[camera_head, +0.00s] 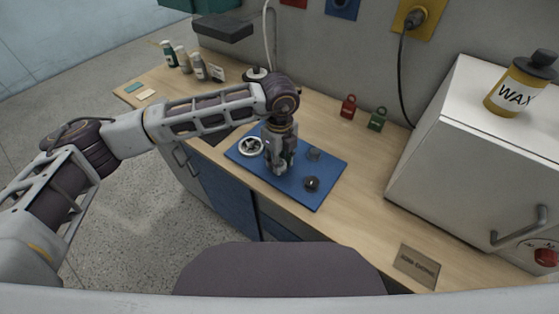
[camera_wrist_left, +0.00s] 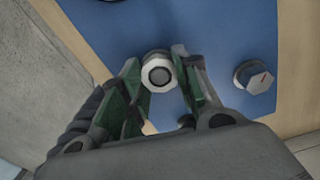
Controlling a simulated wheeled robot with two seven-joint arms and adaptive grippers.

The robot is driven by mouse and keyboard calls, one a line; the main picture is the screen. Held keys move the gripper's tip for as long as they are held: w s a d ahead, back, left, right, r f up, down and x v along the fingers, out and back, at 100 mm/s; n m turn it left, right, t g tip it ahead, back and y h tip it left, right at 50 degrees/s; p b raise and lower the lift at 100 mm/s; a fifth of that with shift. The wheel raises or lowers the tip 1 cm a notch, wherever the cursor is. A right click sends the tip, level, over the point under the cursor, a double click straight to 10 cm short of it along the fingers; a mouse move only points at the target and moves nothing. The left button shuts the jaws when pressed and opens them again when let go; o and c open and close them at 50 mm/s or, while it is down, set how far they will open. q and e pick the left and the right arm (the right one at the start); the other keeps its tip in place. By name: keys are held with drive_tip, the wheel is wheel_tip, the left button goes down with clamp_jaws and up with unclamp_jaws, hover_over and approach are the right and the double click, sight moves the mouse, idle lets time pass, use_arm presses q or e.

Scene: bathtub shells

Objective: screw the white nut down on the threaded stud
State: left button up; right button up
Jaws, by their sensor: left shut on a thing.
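The white nut (camera_wrist_left: 158,62) shows in the left wrist view between the fingertips of my left gripper (camera_wrist_left: 160,80). The gripper is shut on it, with one finger at each side. A grey round face fills the nut's middle; I cannot tell from it how far the nut sits down the threaded stud. In the head view my left gripper (camera_head: 279,170) points down over the blue mat (camera_head: 322,168), and its fingers hide the nut and the stud. My right gripper is not in view.
On the mat are a white handwheel (camera_head: 251,146), a grey fitting (camera_head: 313,153) and a dark round fitting (camera_head: 312,184). A grey hexagonal piece shows in the left wrist view (camera_wrist_left: 253,77). Red (camera_head: 348,107) and green (camera_head: 377,118) padlocks stand behind. A white cabinet (camera_head: 456,150) stands at right.

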use_arm(q)
drive_tip(key=shift+m+b, duration=0.35)
drive_tip(key=shift+m, duration=0.15)
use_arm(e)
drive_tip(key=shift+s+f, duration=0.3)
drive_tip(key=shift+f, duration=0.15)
use_arm(q)
drive_tip(key=shift+m, duration=0.4)
drive_tip(key=shift+m+b, duration=0.7)
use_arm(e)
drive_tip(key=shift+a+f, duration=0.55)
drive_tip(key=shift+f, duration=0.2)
use_arm(q)
drive_tip(key=shift+m, duration=0.3)
drive_tip(key=shift+b, duration=0.3)
drive_tip(key=shift+m, duration=0.5)
drive_tip(key=shift+m+b, duration=0.3)
drive_tip(key=shift+b, duration=0.15)
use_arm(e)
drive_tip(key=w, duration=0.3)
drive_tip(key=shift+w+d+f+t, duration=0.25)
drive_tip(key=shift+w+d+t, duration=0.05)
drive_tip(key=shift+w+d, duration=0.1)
use_arm(q)
drive_tip(key=shift+m+b, duration=0.35)
drive_tip(key=shift+m, duration=0.25)
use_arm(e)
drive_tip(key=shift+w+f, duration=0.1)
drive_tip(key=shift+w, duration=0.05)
